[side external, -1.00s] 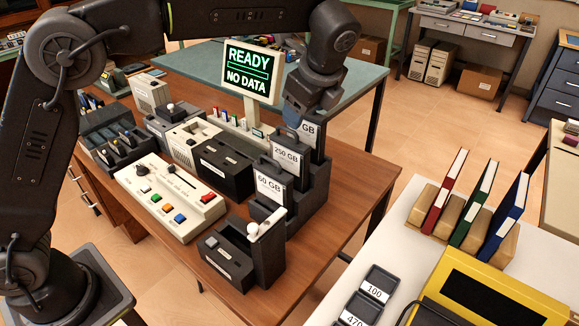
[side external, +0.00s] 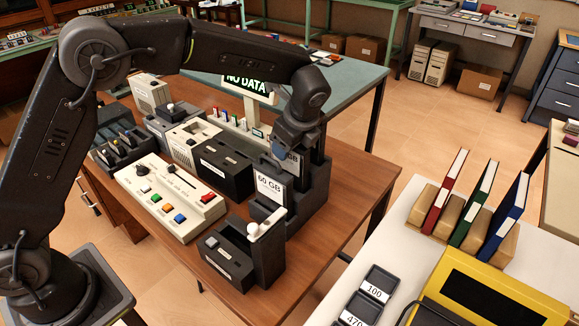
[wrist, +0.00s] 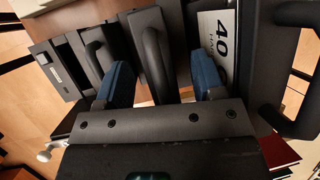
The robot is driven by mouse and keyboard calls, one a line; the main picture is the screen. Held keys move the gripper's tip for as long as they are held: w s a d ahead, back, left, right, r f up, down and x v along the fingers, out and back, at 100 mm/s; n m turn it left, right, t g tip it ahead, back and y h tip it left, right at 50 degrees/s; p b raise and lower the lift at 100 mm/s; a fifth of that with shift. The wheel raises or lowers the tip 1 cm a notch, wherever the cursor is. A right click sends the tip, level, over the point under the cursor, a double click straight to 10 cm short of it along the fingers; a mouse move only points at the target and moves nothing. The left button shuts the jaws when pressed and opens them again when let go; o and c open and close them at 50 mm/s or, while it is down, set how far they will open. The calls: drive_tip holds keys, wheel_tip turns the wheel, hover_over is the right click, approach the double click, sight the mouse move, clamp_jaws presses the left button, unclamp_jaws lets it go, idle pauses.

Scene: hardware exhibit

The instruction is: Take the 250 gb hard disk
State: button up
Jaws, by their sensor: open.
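The 250 GB hard disk (side external: 291,166) stands upright in the middle slot of the black stepped rack (side external: 315,190); my gripper hides most of its label, leaving "GB" readable. My gripper (side external: 279,149) points down at this disk's top. In the wrist view my open gripper (wrist: 160,80) has its blue fingertips on either side of a dark handle (wrist: 154,55), apparently the middle disk's. The 60 GB disk (side external: 270,187) stands in front. A disk labelled "40…" (wrist: 213,45) stands behind, its label cut off by my finger.
A black box with a white-topped lever (side external: 262,240) stands in front of the rack. A cream control panel (side external: 170,197) and a black unit (side external: 222,168) lie to the left. The monitor (side external: 249,88) behind reads "NO DATA", partly hidden by my arm.

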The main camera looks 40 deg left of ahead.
drive_tip(key=shift+c, duration=0.3)
clamp_jaws()
idle(0.3)
drive_tip(key=shift+w, duration=0.1)
